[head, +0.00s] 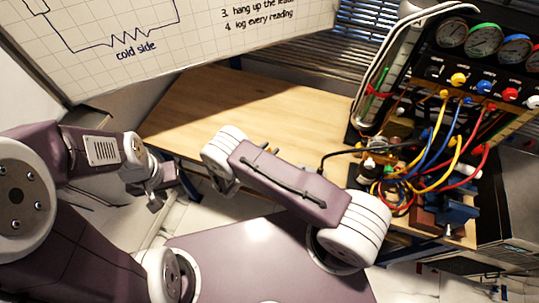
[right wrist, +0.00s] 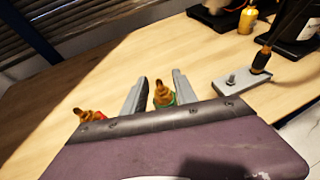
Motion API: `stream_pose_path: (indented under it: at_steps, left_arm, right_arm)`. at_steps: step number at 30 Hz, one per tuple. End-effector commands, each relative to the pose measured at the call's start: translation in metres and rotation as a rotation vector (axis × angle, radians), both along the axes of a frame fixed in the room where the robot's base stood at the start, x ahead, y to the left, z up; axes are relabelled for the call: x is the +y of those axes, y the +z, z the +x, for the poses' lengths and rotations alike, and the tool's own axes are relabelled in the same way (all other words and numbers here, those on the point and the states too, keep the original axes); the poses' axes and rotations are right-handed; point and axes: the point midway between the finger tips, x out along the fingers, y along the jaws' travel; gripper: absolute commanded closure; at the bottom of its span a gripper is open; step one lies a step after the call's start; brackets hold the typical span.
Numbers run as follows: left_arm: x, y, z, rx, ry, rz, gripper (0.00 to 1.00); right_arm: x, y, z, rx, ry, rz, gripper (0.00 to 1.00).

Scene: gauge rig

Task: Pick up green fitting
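The green fitting (right wrist: 163,95) is a small brass piece with a green collar, upright in the right wrist view. My right gripper (right wrist: 158,92) is open, with one grey finger on each side of it. The fitting looks closer to the right-hand finger; I cannot tell whether they touch. Its lower part is hidden by the gripper body. In the head view my right arm hides the right gripper, and I cannot make out the fitting there. My left gripper (head: 158,198) hangs left of the wooden bench, away from the fitting; its opening is unclear.
A red-collared brass fitting (right wrist: 92,116) is left of the gripper. The gauge panel (head: 485,60) and tangled coloured hoses (head: 440,150) fill the bench's right end. The bench (head: 235,100) is clear at the back.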

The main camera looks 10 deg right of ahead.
Motion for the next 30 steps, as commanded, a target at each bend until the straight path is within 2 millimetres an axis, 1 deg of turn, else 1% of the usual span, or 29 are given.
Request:
stream_pose_path:
  at_steps: [2, 7, 8, 9, 11, 12, 30]
  left_arm:
    - [0.0, 0.0016, 0.0, 0.0, 0.0, 0.0, 0.64]
    - [0.0, 0.0006, 0.0, 0.0, 0.0, 0.0, 0.64]
    - [0.0, 0.0006, 0.0, 0.0, 0.0, 0.0, 0.64]
    - [0.0, 0.0006, 0.0, 0.0, 0.0, 0.0, 0.64]
    - [0.0, 0.0006, 0.0, 0.0, 0.0, 0.0, 0.64]
    - [0.0, 0.0006, 0.0, 0.0, 0.0, 0.0, 0.64]
    - [0.0, 0.0007, 0.0, 0.0, 0.0, 0.0, 0.64]
  right_arm:
    - [-0.0042, -0.0021, 0.0024, 0.001, -0.001, -0.001, 0.66]
    - [-0.004, -0.003, 0.003, 0.0, 0.0, 0.0, 0.66]
    - [-0.0039, -0.003, 0.003, 0.0, 0.0, 0.0, 0.69]
    - [-0.0039, -0.003, 0.0029, 0.0, 0.0, 0.0, 0.8]
    - [-0.0038, -0.003, 0.003, 0.0, 0.0, 0.0, 0.96]
    - [-0.0038, -0.0028, 0.003, 0.0, 0.0, 0.0, 1.0]
    - [-0.0036, -0.0025, 0.003, 0.0, 0.0, 0.0, 1.0]
